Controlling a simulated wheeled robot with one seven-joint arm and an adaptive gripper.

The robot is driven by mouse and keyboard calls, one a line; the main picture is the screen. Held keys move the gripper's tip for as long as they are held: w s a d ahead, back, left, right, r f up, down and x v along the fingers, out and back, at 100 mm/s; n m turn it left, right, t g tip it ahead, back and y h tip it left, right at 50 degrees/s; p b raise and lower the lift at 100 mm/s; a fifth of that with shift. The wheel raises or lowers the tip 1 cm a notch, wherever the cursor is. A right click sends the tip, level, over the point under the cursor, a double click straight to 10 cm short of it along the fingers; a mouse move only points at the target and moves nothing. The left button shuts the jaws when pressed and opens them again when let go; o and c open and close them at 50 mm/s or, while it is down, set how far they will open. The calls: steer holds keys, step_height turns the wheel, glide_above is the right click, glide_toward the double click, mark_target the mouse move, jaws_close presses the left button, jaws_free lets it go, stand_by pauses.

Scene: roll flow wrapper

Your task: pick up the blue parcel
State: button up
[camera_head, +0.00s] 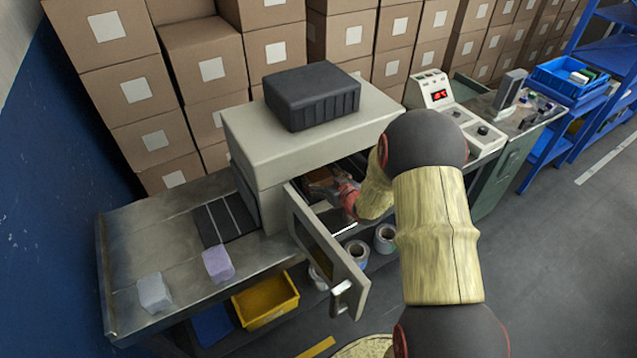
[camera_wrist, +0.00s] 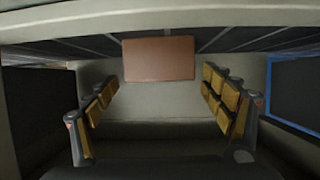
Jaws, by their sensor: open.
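No clearly blue parcel shows in either view. A lavender parcel (camera_head: 218,264) and a pale grey parcel (camera_head: 154,292) lie on the metal infeed table. My gripper (camera_head: 324,183) is inside the wrapper's open chamber, apart from both of these. In the wrist view my gripper (camera_wrist: 160,84) is open, its padded fingers spread wide with nothing between them. A reddish-brown block (camera_wrist: 158,58) lies ahead of the fingertips, centred between them; I cannot tell its exact distance. My arm hides part of the chamber in the head view.
The wrapper's door (camera_head: 325,250) hangs open in front of the chamber. A black case (camera_head: 312,95) sits on the machine's top. The control panel (camera_head: 455,115) stands to the right. Below are film rolls (camera_head: 357,250) and a yellow bin (camera_head: 266,300). The infeed table (camera_head: 125,250) has bare room.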

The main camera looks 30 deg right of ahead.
steer(key=x, duration=0.2)
steer(key=shift+w+f, duration=0.15)
steer(key=shift+w, duration=0.05)
steer(key=c, duration=0.3)
steer(key=c, duration=1.1)
